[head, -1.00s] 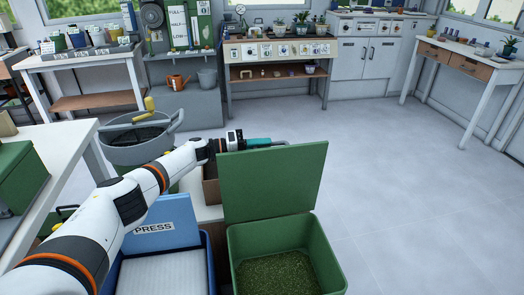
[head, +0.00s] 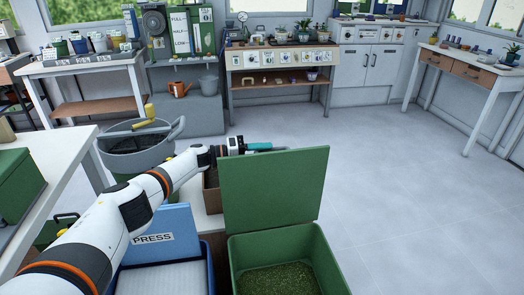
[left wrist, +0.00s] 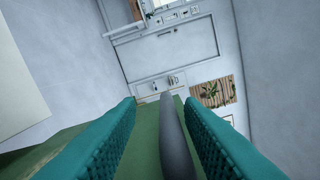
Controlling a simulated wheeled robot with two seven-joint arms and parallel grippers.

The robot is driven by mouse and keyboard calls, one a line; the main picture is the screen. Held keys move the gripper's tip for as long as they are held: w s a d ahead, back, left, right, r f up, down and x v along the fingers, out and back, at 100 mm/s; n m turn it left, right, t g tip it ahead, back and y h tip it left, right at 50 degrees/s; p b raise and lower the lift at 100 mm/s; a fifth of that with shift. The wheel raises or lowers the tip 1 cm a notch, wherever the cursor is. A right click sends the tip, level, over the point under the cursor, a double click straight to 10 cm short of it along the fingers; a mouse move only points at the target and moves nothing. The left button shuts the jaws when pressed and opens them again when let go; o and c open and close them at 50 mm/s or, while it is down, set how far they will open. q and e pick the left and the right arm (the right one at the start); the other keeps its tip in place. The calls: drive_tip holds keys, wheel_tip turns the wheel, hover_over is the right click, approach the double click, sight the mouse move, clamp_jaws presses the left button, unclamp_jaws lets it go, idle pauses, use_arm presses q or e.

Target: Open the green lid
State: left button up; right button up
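The green lid (head: 275,190) stands raised, nearly upright, at the back of the green bin (head: 325,268). The bin's mouth is uncovered and shows dark green, crumbly contents. My left gripper (head: 262,147) is behind the lid's top edge, with its teal fingers partly hidden by the lid. In the left wrist view, the teal fingers (left wrist: 160,105) are spread, with a grey bar (left wrist: 174,140) between them and a gap on the bar's left side. The bar looks like the lid's handle. The green lid (left wrist: 146,150) shows below it. My right gripper is not in view.
A blue bin marked PRESS (head: 165,235) stands left of the green bin. A grey round tub (head: 135,150) stands behind my left arm. A white table (head: 55,150) is at the left. Open floor (head: 420,200) lies to the right.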

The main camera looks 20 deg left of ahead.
use_arm(q)
drive_tip(key=shift+r, duration=0.15)
drive_tip(key=shift+s+a, duration=0.2)
drive_tip(key=shift+a, duration=0.1)
drive_tip(key=p+v, duration=0.1)
drive_tip(key=v, duration=1)
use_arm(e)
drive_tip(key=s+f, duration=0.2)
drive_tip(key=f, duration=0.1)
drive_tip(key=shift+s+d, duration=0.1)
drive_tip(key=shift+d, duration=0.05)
use_arm(q)
drive_tip(key=shift+s, duration=0.1)
